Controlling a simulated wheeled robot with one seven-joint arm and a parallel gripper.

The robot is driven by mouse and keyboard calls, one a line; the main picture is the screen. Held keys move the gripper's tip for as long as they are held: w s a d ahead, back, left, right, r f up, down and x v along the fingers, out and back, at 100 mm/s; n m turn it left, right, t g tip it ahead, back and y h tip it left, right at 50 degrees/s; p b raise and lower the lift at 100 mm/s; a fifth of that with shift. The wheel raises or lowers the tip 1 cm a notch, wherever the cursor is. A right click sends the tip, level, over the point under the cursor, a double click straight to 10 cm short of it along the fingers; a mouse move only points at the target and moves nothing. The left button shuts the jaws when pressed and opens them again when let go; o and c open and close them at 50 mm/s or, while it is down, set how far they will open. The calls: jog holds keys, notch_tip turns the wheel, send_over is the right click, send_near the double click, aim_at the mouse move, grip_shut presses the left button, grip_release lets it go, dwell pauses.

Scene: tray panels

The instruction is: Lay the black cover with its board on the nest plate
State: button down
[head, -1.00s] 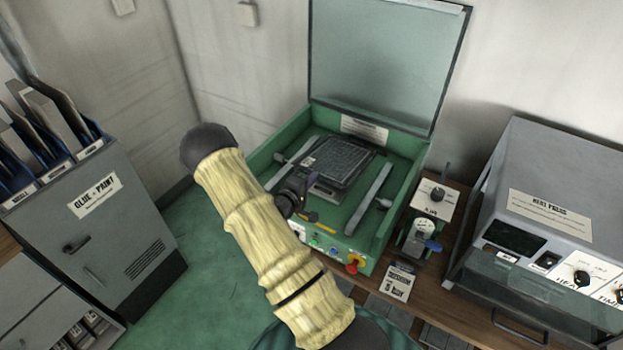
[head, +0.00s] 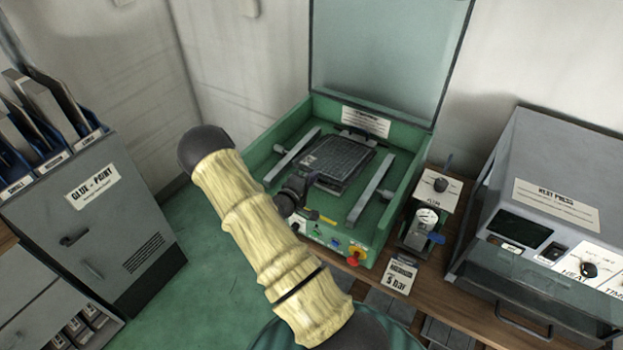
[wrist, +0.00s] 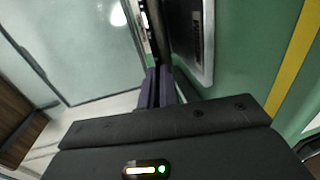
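The black cover (head: 338,158) shows as a dark, gridded panel over the middle of the open green machine, with a small pale label near its left corner. The board cannot be told apart from it. The grey nest plate (wrist: 207,45) shows beside the cover's dark edge (wrist: 157,30) in the wrist view; in the head view the cover hides most of it. My gripper (head: 302,182) is at the cover's near left end. In the wrist view its purple fingers (wrist: 161,88) are close together on the cover's edge. Whether cover and plate touch, I cannot tell.
Grey rails (head: 370,192) flank the nest area inside the green box (head: 402,195). Its clear lid (head: 385,60) stands open behind. A gauge (head: 427,217) and the heat press (head: 560,190) are to the right. A grey cabinet (head: 90,230) stands left.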

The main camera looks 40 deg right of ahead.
jog(key=shift+f, duration=0.3)
dwell(0.5)
jog(key=c, duration=1.6)
grip_release()
jog(key=shift+o, duration=0.2)
jog(key=b+v, duration=0.4)
jog(key=v, duration=1.3)
jog(key=shift+a+r, duration=0.15)
jog(key=shift+a, duration=0.1)
